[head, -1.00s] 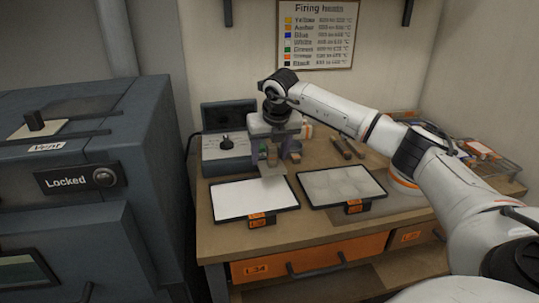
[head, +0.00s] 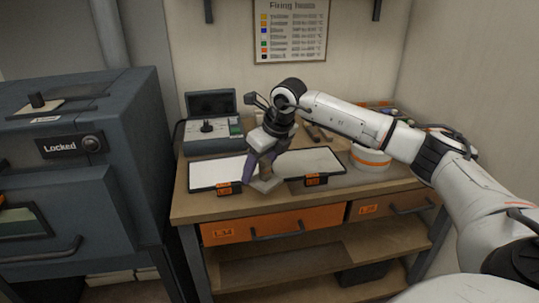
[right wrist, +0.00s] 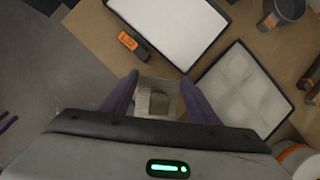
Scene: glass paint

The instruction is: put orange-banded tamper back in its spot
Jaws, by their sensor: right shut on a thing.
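My right gripper (head: 262,170) points down at the front of the workbench, by the gap between two black-framed trays. In the right wrist view its purple fingers (right wrist: 155,98) are shut on a pale, square-ended thing (right wrist: 157,86), which looks like a tamper. It also shows below the fingers in the head view (head: 267,185). No orange band is visible on it, so I cannot confirm which tamper it is. Tools with orange bands (right wrist: 268,22) lie on the bench beyond the trays. My left gripper is out of view.
The left tray (head: 215,173) is white; the right tray (head: 318,160) is greyish. Orange tags mark their front edges. A grey device (head: 205,145) stands at the back left, a white container with an orange band (head: 371,160) at the right. The locked kiln (head: 80,190) is left of the bench.

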